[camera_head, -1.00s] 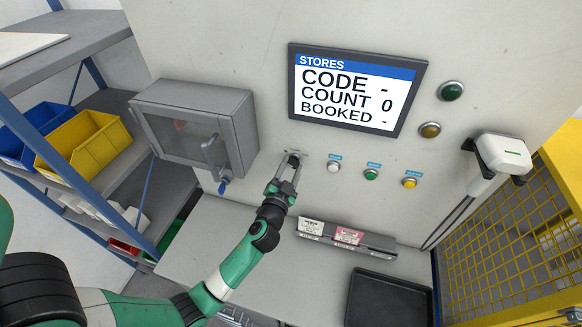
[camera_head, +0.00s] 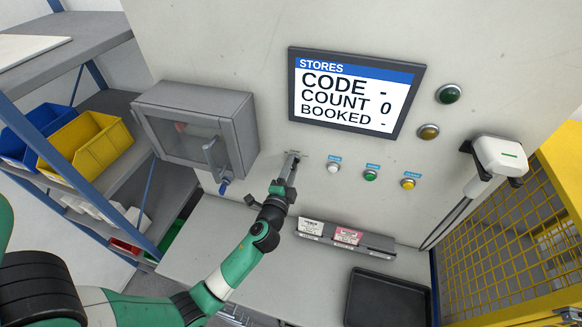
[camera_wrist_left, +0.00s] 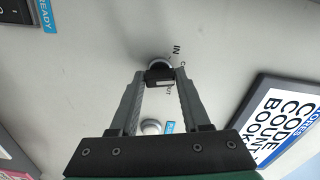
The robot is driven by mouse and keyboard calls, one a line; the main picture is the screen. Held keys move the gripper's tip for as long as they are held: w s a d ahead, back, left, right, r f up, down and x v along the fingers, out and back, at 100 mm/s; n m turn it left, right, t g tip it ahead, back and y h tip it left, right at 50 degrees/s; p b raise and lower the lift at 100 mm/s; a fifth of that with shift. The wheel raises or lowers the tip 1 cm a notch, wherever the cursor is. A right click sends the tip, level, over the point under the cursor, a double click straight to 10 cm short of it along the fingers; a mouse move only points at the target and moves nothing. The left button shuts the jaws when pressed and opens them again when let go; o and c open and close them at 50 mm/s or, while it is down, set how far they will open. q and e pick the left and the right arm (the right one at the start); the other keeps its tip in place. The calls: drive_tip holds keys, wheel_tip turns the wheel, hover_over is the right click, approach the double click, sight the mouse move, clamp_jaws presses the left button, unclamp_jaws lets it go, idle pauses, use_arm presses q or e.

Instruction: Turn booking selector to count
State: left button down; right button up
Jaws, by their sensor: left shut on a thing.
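The booking selector is a small black knob with a silver collar, seen in the left wrist view (camera_wrist_left: 159,72) on the pale panel. Small lettering is beside it; "IN" is readable, the rest is partly hidden. In the head view my left gripper (camera_head: 291,158) reaches up to the panel below the screen and mostly hides the knob. My left gripper, also in the left wrist view (camera_wrist_left: 161,76), is shut on the knob, a finger at each side. The screen (camera_head: 357,91) reads CODE -, COUNT 0, BOOKED -. My right gripper is out of view.
A grey box with a clear door (camera_head: 195,125) is left of the selector. White (camera_head: 332,168), green (camera_head: 370,175) and yellow (camera_head: 408,183) buttons are to its right. A card holder (camera_head: 345,238) and black tray (camera_head: 388,300) are below. A scanner (camera_head: 499,157) hangs at right.

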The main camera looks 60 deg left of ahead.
use_arm(q)
drive_tip(key=shift+m, duration=1.2)
drive_tip(key=shift+c, duration=1.8)
unclamp_jaws()
drive_tip(key=v, duration=1.1)
drive_tip(key=shift+s+d+b, duration=0.2)
drive_tip(key=shift+d+b, duration=0.05)
drive_tip(key=shift+b, duration=0.15)
